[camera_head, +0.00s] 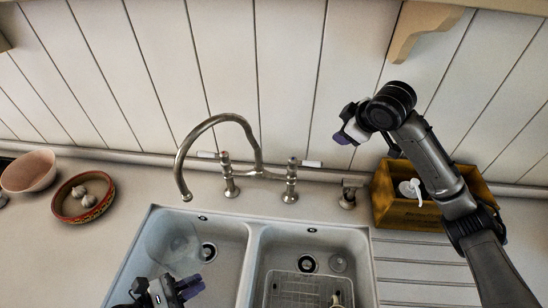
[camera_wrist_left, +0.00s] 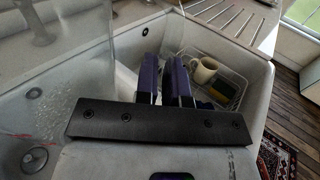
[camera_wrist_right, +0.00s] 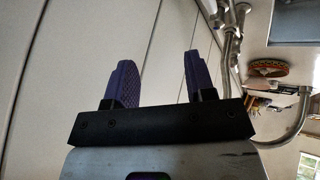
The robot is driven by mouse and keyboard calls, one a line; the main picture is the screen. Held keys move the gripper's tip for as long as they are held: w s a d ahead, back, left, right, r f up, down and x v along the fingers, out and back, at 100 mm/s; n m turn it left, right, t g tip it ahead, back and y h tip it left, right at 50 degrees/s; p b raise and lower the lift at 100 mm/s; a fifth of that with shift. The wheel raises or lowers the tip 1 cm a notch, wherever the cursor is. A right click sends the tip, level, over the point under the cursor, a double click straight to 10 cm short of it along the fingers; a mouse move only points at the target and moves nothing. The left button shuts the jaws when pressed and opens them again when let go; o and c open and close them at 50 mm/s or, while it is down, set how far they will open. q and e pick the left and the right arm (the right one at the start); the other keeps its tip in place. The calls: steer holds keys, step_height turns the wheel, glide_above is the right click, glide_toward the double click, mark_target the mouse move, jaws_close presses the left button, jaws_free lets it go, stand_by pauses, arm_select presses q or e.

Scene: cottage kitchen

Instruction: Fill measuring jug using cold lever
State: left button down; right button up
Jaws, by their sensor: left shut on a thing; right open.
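The clear measuring jug (camera_head: 174,246) is in the left basin below the tap spout (camera_head: 186,196). In the left wrist view the jug (camera_wrist_left: 88,85) fills the left side and shows red marks. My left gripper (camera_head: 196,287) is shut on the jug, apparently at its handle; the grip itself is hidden. The tap has two white-tipped levers, one on the left (camera_head: 207,154) and one on the right (camera_head: 311,163); no hot or cold mark is legible. My right gripper (camera_head: 345,134) is open and empty, above and right of the right lever. No running water is visible.
The right basin holds a wire rack (camera_head: 296,290) with a mug (camera_wrist_left: 204,70). A wooden crate (camera_head: 400,208) stands right of the sink, under my right arm. A red-rimmed bowl (camera_head: 68,211) with garlic and a pink bowl (camera_head: 28,170) are at left. The plank wall is close behind the tap.

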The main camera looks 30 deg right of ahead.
mark_target(304, 164)
steer(key=w+a+f+n, duration=0.1)
steer(key=f, duration=0.3)
steer(key=w+a+f+n+g+y, duration=0.1)
steer(key=f, duration=0.3)
steer(key=a+f+n+g+y, duration=0.1)
steer(key=f, duration=0.4)
steer(key=shift+w+a, duration=0.35)
steer(key=shift+w, duration=0.05)
jaws_close()
stand_by(0.4)
